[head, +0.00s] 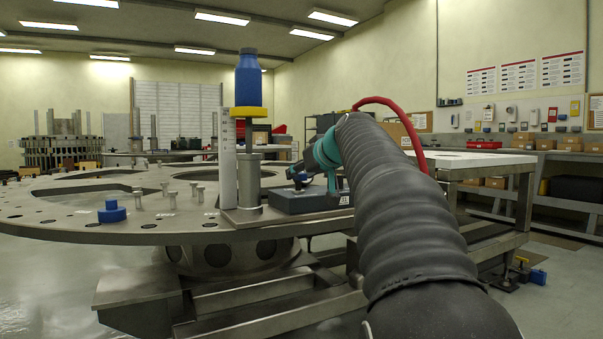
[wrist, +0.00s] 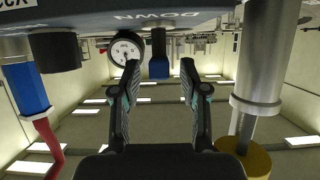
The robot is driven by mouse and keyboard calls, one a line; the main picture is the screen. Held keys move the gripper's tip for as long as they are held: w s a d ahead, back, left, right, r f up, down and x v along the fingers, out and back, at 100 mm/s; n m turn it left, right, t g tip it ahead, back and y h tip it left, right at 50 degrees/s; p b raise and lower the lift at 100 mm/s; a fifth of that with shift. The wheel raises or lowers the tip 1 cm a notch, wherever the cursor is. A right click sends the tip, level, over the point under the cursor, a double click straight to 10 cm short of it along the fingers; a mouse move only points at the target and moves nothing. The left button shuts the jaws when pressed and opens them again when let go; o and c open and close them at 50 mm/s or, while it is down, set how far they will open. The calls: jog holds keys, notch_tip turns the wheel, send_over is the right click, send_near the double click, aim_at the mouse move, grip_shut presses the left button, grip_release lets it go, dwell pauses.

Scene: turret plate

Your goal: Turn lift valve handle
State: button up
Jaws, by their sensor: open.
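A dark grey valve block (head: 305,199) sits on the edge of the turret plate in the head view. In the wrist view, which is upside down, its face (wrist: 200,18) bears the word DOWN. The valve handle, a dark stem with a blue end (wrist: 158,66), stands out from this block. My gripper (wrist: 154,72) is open, with one finger on each side of the blue end and a visible gap to both. In the head view my gripper (head: 308,168) is at the block, and the arm and gripper partly hide the handle.
A round gauge (wrist: 126,48) is close beside one finger. A blue fitting (wrist: 25,90) with a red hose is at the left. A metal cylinder post (head: 249,175) with a yellow collar (head: 248,112) stands left of the block. The turret plate (head: 70,222) carries several pins.

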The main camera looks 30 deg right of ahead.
jog(key=shift+w, duration=0.15)
jog(key=shift+c, duration=0.3)
grip_shut()
